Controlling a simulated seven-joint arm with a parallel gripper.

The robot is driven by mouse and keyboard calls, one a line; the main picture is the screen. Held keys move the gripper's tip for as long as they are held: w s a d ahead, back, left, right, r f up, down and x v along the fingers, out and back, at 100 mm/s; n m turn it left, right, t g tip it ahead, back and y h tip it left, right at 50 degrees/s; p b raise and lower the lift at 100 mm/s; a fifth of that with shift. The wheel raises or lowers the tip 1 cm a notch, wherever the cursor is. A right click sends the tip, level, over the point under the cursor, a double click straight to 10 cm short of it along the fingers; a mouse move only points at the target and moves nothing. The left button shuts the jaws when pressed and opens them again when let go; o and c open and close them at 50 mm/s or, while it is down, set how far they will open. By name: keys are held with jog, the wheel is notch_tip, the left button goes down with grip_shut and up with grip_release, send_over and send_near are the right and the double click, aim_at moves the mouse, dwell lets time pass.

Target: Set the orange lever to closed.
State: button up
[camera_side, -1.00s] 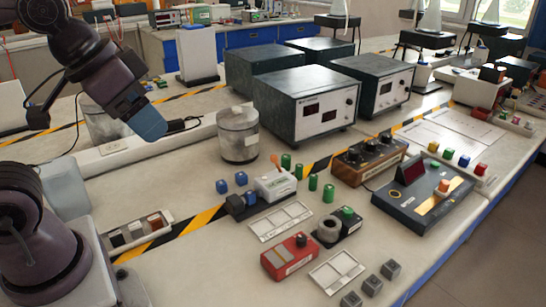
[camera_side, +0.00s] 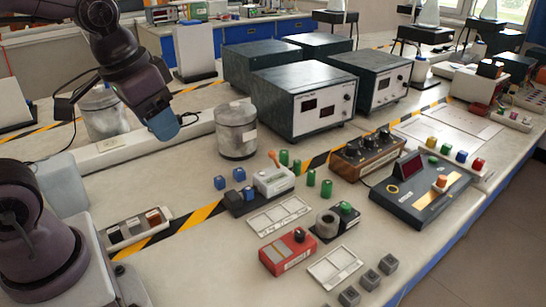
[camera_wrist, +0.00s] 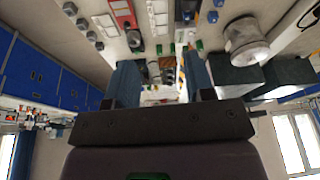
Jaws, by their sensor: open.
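The orange lever (camera_side: 273,158) stands up from a small white box (camera_side: 275,182) near the middle of the bench in the side view. The lever leans a little to the left. My gripper (camera_side: 165,125), with blue fingers, hangs above the bench to the left of the lever, well apart from it. In the wrist view my gripper (camera_wrist: 163,82) shows two blue fingers spread apart with nothing held between them. I cannot make out the lever in the wrist view.
A grey canister (camera_side: 237,130) stands between my gripper and the lever box. Blue blocks (camera_side: 239,174) and green cylinders (camera_side: 311,177) stand close around the box. A red box (camera_side: 287,252) is in front. Large instrument cases (camera_side: 303,100) stand behind.

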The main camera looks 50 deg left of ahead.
jog(key=w+a+f+g, duration=0.2)
jog(key=w+a+f, duration=0.2)
jog(key=w, duration=0.4)
jog(key=m+t, duration=0.3)
send_near(271, 152)
jog(key=shift+h, duration=0.3)
jog(key=x, duration=1.2)
jog(key=shift+w+a+f, duration=0.15)
jog(key=shift+a+f, duration=0.2)
jog(key=shift+c, duration=0.5)
